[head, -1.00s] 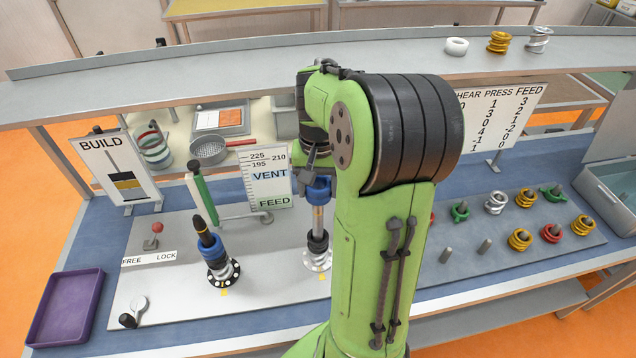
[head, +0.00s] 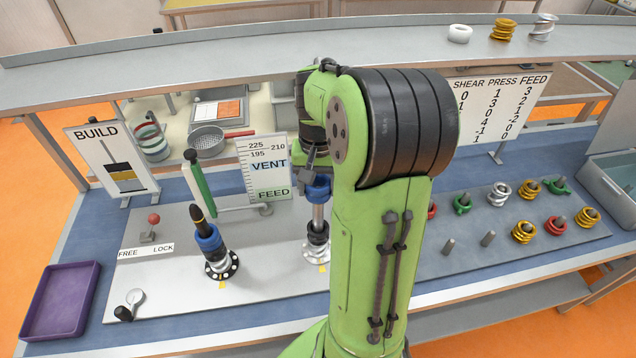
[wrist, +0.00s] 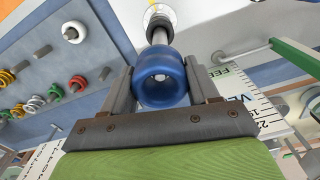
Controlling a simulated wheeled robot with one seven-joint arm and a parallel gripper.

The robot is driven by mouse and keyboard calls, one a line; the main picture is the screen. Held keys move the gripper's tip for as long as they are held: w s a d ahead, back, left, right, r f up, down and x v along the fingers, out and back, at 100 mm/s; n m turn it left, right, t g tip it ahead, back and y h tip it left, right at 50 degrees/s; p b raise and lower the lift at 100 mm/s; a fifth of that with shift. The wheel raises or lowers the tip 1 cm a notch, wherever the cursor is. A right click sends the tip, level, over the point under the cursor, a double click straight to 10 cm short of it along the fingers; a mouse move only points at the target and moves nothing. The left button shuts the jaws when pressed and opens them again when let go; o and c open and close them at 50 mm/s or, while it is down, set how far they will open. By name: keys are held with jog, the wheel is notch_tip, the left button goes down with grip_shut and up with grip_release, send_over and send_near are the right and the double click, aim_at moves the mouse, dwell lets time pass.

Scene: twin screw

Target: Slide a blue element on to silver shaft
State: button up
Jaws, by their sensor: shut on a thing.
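A blue ring-shaped element (wrist: 160,95) sits between the two fingers of my gripper (wrist: 158,92) in the wrist view. My gripper is shut on it; the element also shows in the head view (head: 317,191). The silver shaft (head: 317,214) stands upright below it, and also shows in the wrist view (wrist: 158,34), lined up with the ring. I cannot tell how far the shaft's tip is inside the ring. A dark element (head: 317,236) sits low on this shaft. A second blue element (head: 207,238) is on the black-tipped left shaft (head: 197,214).
A green-handled lever (head: 198,180) and the VENT/FEED sign (head: 268,168) stand close left of the silver shaft. A pegboard (head: 470,262) with coloured elements lies right. A purple tray (head: 62,300) lies far left. My arm hides the middle.

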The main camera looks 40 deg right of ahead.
jog(key=shift+f, duration=0.15)
jog(key=shift+f+b, duration=2.65)
jog(key=shift+f, duration=0.5)
jog(key=o, duration=1.3)
notch_tip(320, 180, up, 16)
jog(key=p, duration=0.3)
send_over(318, 204)
jog(key=w+d, duration=0.2)
jog(key=shift+s+a+f, duration=0.1)
jog(key=shift+f, duration=0.05)
